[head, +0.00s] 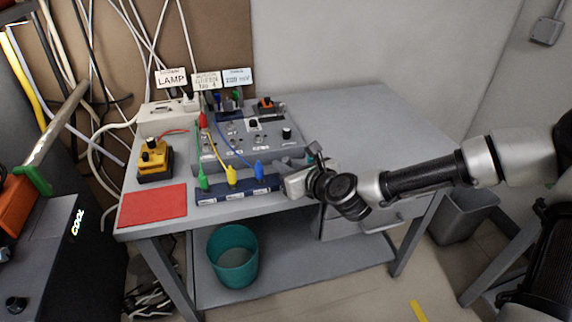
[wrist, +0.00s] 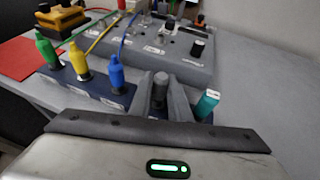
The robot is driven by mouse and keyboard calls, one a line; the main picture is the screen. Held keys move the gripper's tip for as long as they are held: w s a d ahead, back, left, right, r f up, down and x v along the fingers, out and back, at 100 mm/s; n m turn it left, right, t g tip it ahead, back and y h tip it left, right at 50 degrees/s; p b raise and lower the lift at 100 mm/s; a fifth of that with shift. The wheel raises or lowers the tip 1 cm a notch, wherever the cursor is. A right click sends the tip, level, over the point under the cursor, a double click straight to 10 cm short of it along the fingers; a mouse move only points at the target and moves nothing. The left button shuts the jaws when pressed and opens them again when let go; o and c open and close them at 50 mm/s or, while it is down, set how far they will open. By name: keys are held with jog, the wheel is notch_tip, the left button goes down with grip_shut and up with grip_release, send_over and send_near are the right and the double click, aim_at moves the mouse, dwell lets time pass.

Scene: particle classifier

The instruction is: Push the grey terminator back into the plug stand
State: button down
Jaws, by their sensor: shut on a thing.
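The dark blue plug stand (head: 207,196) lies along the front edge of the table. Green (wrist: 46,48), yellow (wrist: 78,60) and blue (wrist: 117,73) plugs stand upright in it. A teal plug (wrist: 207,103) stands at its right part, just right of my gripper. My gripper (wrist: 168,92) is over the right part of the stand, shut on the grey terminator (wrist: 161,80), whose rounded top shows between the fingers. The fingers and gripper body hide its lower end, so I cannot tell how deep it sits. In the head view my gripper (head: 292,164) hides the terminator.
A grey control box (head: 245,150) with knobs and cables stands behind the stand. A red mat (head: 153,206) and a yellow-black device (head: 154,160) are at the left. The tabletop at the right (head: 370,125) is clear. A teal bin (head: 232,257) is below.

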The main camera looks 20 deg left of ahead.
jog(key=shift+f, duration=0.2)
jog(key=c, duration=1.6)
grip_release()
jog(key=shift+o, duration=0.2)
jog(key=p+v, duration=1.7)
jog(key=p, duration=0.1)
jog(key=shift+r, duration=0.2)
jog(key=shift+d, duration=0.1)
